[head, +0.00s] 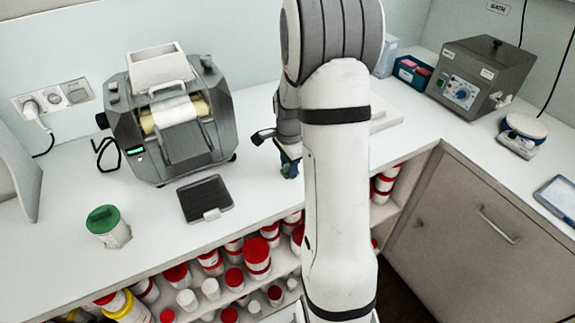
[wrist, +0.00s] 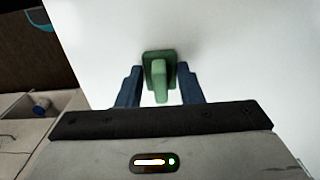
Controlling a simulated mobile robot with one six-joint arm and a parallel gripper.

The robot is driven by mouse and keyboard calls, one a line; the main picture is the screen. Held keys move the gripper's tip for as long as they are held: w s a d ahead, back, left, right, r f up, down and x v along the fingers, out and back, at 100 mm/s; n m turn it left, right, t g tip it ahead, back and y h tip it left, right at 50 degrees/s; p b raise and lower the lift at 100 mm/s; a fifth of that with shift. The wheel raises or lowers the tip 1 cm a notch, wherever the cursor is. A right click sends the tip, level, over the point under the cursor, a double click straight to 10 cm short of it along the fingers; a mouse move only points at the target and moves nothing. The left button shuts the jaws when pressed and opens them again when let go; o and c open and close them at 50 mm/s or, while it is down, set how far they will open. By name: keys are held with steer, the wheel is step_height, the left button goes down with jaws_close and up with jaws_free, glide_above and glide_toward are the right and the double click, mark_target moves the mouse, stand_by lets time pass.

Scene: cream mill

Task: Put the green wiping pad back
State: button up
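The green wiping pad (wrist: 159,80) has a flat base and an upright grip. In the wrist view it is against the white worktop, between the two blue fingers of my gripper (wrist: 158,88). A gap shows on each side of the grip, so the fingers stand open around it and do not appear to touch it. In the head view my arm hides most of this spot; only a small bit of green and blue of my gripper (head: 289,168) shows at the arm's left side, near the worktop's front edge.
A grey roller mill (head: 170,118) stands left on the worktop (head: 140,265), with a dark flat plate (head: 205,197) before it. Shelves below hold red-lidded jars. A grey bath unit (head: 487,75) and a round device (head: 522,132) stand right.

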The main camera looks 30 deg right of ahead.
steer(key=o, duration=0.4)
steer(key=shift+r, duration=0.1)
step_height(320, 180, up, 12)
steer(key=s+a+r+n+t, duration=0.1)
steer(key=s+a+r+n, duration=0.1)
steer(key=s+a+n, duration=0.5)
steer(key=s+a+r+n+t, duration=0.2)
steer(key=s+a+n, duration=0.5)
steer(key=s+n, duration=0.3)
steer(key=shift+s+a+n, duration=0.15)
steer(key=shift+s+n, duration=0.15)
steer(key=shift+s, duration=0.85)
